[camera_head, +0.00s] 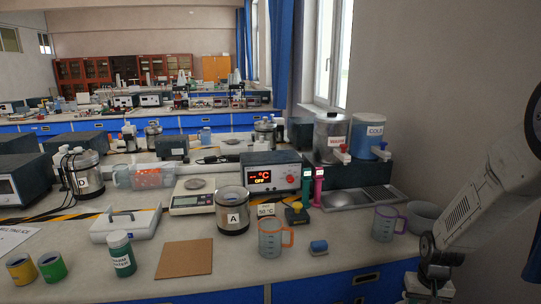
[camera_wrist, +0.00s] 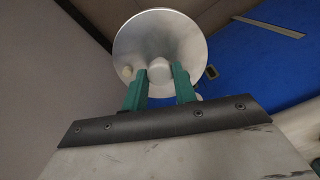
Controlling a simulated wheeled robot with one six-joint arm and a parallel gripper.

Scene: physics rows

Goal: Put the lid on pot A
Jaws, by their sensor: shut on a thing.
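Pot A (camera_head: 233,222) is a metal pot with a dark band and a white "A" label. It stands upright on the bench in the head view, left of the temperature unit, with no lid on its top. The lid (camera_wrist: 150,38), a round silvery disc with a pale knob, is in the wrist view. My gripper (camera_wrist: 160,73) has its green fingers on either side of the knob and is shut on it. In the head view my arm is at the far right, well apart from pot A; its lower end is at the bottom edge and the lid cannot be made out there.
An orange-handled beaker (camera_head: 270,238), a blue block (camera_head: 318,247) and a purple-handled jug (camera_head: 385,224) stand between my arm and pot A. A balance (camera_head: 190,202) is left of the pot. A brown board (camera_head: 185,258) lies in front. Blue cabinet fronts (camera_head: 370,283) are below the bench.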

